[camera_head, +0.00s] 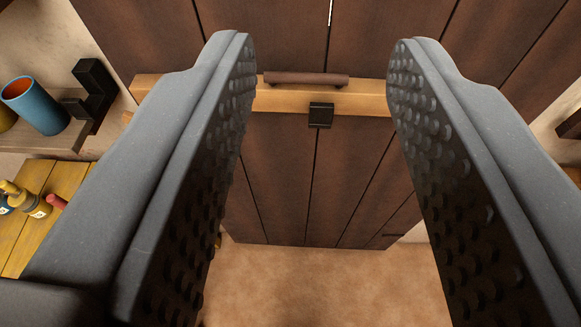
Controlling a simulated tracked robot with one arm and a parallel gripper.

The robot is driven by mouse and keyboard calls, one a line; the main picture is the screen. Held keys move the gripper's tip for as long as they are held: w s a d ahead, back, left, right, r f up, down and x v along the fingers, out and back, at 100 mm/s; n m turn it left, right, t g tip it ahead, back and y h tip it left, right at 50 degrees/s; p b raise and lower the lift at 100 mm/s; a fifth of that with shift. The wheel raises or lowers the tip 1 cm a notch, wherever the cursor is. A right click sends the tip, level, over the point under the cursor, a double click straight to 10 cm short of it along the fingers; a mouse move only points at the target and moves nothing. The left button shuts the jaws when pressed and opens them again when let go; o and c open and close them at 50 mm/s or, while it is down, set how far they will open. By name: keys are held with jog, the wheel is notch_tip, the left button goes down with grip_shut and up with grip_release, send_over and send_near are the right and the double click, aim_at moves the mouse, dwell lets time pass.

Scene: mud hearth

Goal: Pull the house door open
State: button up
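The house door (310,175) is made of dark brown vertical planks and fills the upper middle of the view. It looks shut. A light wooden crossbar (365,99) runs across it. A dark reddish-brown horizontal handle (306,78) sits at the top edge of the crossbar. A small black metal block (321,115) is fixed just below the handle. My gripper (321,65) is wide open and empty, with studded grey pads. In the picture its fingertips lie on either side of the handle, apparently not touching it. The distance to the handle is hard to tell.
At the left, a shelf (42,140) holds a blue cup (36,105) with an orange inside. A black bracket (92,92) is beside it. Below is a yellow wooden surface (22,238) with small bottles (27,200). The brown floor (320,285) before the door looks clear.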

jog(key=w+a+f+y+b, duration=0.1)
jog(key=w+a+f+b, duration=0.2)
jog(key=w+a+f, duration=0.5)
jog(key=w+a+f+y+b, duration=0.15)
jog(key=w+f, duration=0.25)
jog(key=f, duration=0.7)
jog(key=w+a+f+y+b, duration=0.1)
jog(key=w+a+f+b, duration=0.2)
jog(key=w+a+f, duration=0.5)
jog(key=s+a+f+n+t+b, duration=0.1)
jog(key=s+a+f+b, duration=0.15)
jog(key=f, duration=0.95)
jog(key=s+a+f+b, duration=0.1)
jog(key=a+f+b, duration=0.2)
jog(key=f, duration=0.9)
jog(key=s+a+f+n+t+b, duration=0.1)
jog(key=s+a+f+b, duration=0.15)
jog(key=f, duration=0.95)
jog(key=w+a+b, duration=0.1)
jog(key=w, duration=0.3)
jog(key=w+a+b, duration=0.1)
jog(key=w, duration=0.4)
jog(key=w+a+b, duration=0.1)
jog(key=w, duration=0.4)
jog(key=shift+w+r+b, duration=0.15)
jog(key=shift+w+b, duration=0.1)
jog(key=shift+b, duration=0.05)
grip_shut()
